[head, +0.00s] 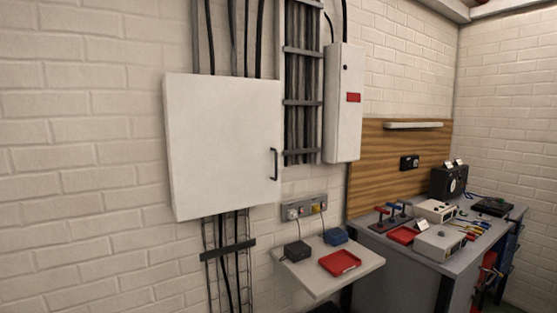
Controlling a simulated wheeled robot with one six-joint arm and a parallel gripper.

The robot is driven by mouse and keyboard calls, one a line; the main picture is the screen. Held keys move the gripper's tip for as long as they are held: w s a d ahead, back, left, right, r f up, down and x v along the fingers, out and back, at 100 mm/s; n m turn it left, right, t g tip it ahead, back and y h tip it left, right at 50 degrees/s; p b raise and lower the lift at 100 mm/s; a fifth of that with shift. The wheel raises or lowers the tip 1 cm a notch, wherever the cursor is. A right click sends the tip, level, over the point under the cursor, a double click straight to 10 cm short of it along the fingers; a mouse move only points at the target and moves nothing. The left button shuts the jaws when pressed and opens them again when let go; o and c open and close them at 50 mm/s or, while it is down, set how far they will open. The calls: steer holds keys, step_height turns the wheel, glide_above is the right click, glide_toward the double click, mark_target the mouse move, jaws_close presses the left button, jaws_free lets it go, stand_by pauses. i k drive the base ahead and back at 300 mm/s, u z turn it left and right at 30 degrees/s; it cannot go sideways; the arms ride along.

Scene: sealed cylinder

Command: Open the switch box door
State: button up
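The switch box is a white, nearly square wall box with a flat white door (220,148), left of centre in the head view. The door looks closed. A dark vertical bar handle (274,164) sits near the door's right edge, a little below mid-height. The inside of the box is hidden. My gripper is not in view.
A small wall shelf (318,282) with a red tray (340,263) and small boxes juts out at lower right of the switch box. A taller narrow white box (343,103) hangs to the right. A cluttered workbench (400,275) stands farther right.

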mark_target(225, 131)
steer(key=i, duration=1.05)
steer(key=u, duration=0.35)
